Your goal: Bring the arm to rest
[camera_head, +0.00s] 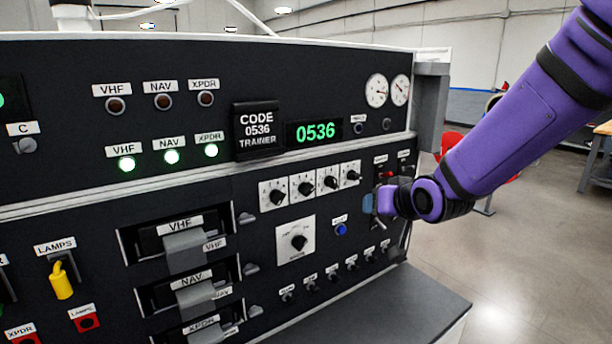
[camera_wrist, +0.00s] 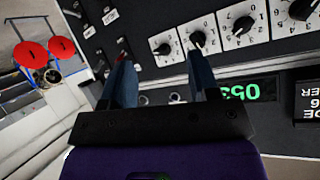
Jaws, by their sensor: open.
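My purple arm (camera_head: 535,110) reaches in from the upper right in the head view. My gripper (camera_head: 372,203) is at the right part of the black panel (camera_head: 60,105), close in front of it, right of the row of white-backed knobs. In the wrist view my gripper (camera_wrist: 162,75) shows two blue-grey fingers spread apart with nothing between them. The panel face lies beyond the fingers. Whether a fingertip touches the panel cannot be told.
Three green lamps (camera_head: 172,157) are lit. A dark ledge (camera_head: 400,305) juts out below the panel. Red stools (camera_wrist: 30,54) and a workbench (camera_head: 597,160) stand to the side. The floor (camera_head: 530,250) right of the panel is open.

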